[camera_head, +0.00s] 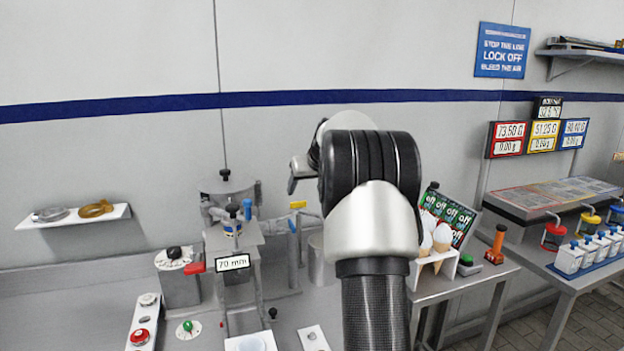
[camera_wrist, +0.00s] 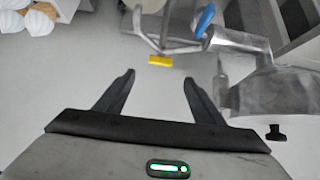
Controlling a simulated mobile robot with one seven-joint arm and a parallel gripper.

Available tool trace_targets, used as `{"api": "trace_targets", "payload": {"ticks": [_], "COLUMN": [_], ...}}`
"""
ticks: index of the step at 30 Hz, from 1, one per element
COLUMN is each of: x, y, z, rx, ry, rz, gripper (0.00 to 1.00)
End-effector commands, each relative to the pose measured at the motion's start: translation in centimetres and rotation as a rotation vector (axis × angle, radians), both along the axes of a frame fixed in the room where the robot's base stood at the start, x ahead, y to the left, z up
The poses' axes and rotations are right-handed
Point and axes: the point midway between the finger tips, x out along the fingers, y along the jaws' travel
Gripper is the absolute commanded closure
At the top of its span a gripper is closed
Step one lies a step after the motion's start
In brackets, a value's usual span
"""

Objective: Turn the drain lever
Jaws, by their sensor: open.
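No label marks the drain lever, so I cannot tell for sure which handle it is. A yellow-ended lever (camera_head: 298,205) sits on grey pipework right of the machine. Its yellow end (camera_wrist: 160,61) also shows in the wrist view, just beyond the fingertips and roughly centred between them. A blue handle (camera_head: 247,209) stands to its left; a blue handle (camera_wrist: 205,20) shows at the upper right of the wrist view. A red lever (camera_head: 195,267) is at the machine's lower left. My gripper (camera_wrist: 159,76) is open and empty. My wrist hides the area right of the pipework.
The metal machine (camera_head: 233,240) bears a "70 mm" sign (camera_head: 233,262). A rack of cones (camera_head: 436,245) and a green button (camera_head: 467,260) stand on a side table at the right. A wall shelf (camera_head: 80,217) is at the left. Bare grey surface lies under the fingers.

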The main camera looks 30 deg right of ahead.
Motion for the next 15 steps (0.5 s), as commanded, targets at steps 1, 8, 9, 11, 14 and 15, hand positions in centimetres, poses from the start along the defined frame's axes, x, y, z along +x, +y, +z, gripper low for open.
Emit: {"api": "trace_targets", "payload": {"ticks": [1,8,9,11,14,15], "x": [-0.9,-3.8,-4.1,-4.5,-4.8,-4.9], "y": [0.2,0.9,1.0,1.1,1.2,1.3], "z": [1.0,4.0,4.3,4.6,5.0,5.0], "rx": [-0.001,-0.002,-0.002,-0.001,0.0,0.0], "ry": [-0.003,-0.002,-0.002,0.0,0.0,0.0], "rz": [-0.001,0.0,0.0,0.001,0.001,0.001], "gripper": [0.38,0.38,0.38,0.38,0.38,0.38]}}
